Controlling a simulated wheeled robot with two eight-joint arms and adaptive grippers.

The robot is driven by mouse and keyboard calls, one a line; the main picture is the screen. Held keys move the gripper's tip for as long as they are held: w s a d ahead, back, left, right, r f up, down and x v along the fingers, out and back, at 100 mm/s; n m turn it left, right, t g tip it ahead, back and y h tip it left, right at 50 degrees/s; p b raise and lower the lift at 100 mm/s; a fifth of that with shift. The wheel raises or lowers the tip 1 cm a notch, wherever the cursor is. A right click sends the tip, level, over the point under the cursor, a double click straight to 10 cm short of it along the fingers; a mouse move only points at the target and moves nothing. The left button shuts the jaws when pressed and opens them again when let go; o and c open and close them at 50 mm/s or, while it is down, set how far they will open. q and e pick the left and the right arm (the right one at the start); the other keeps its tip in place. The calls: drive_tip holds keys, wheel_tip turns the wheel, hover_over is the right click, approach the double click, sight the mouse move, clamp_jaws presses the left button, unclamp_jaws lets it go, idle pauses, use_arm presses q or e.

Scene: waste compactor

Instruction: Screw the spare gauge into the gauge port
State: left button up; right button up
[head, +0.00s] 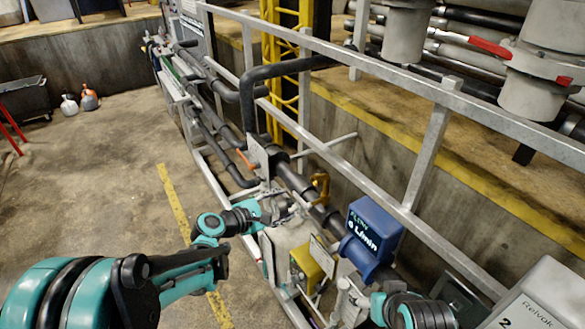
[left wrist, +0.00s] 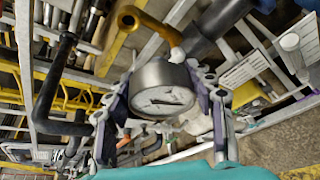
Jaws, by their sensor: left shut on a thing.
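My left gripper (head: 275,208) is at the pipe run in the middle of the head view. In the left wrist view its fingers are shut on the spare gauge (left wrist: 160,90), a round grey gauge with a white dial, one finger on each side. A brass-coloured bent pipe (left wrist: 150,28) lies just beyond the gauge; it also shows in the head view (head: 321,186), right of the gripper. I cannot tell whether the gauge touches it, or make out the gauge port's opening. My right gripper (head: 350,300) is low at the right; its fingers are unclear.
A blue flow meter (head: 372,233) reading 0 L/min sits on the pipe to the right. A yellow box (head: 305,265) is below the pipe. A grey railing (head: 435,140) runs behind. The floor at left is open, with two bottles (head: 80,101) far back.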

sight(281, 196)
use_arm(q)
drive_tip(key=r, duration=0.1)
drive_tip(key=w+r+t+p, duration=0.1)
drive_tip(key=r, duration=0.1)
drive_tip(key=shift+w+d+n, duration=0.1)
drive_tip(key=shift+d+n, duration=0.1)
drive_tip(key=shift+n, duration=0.2)
use_arm(e)
drive_tip(key=shift+w+d+r, duration=0.1)
drive_tip(key=shift+r, duration=0.35)
drive_tip(key=shift+w+d+r, duration=0.1)
drive_tip(key=shift+r, duration=0.35)
use_arm(q)
drive_tip(key=shift+a+f+b, duration=0.1)
drive_tip(key=shift+b, duration=0.2)
drive_tip(key=shift+w+d+b, duration=0.1)
drive_tip(key=shift+w+d, duration=0.45)
drive_tip(key=shift+d, duration=0.25)
drive_tip(key=shift+w+d+b, duration=0.1)
drive_tip(key=shift+w+d, duration=0.4)
drive_tip(key=shift+d, duration=0.3)
drive_tip(key=shift+w+d+b, duration=0.1)
drive_tip(key=shift+w+d, duration=0.45)
drive_tip(key=shift+d, duration=0.25)
use_arm(e)
drive_tip(key=shift+f, duration=0.5)
use_arm(q)
drive_tip(key=shift+a+n+g+h, duration=0.15)
drive_tip(key=shift+n+g+h, duration=0.25)
drive_tip(key=shift+n+g, duration=1.1)
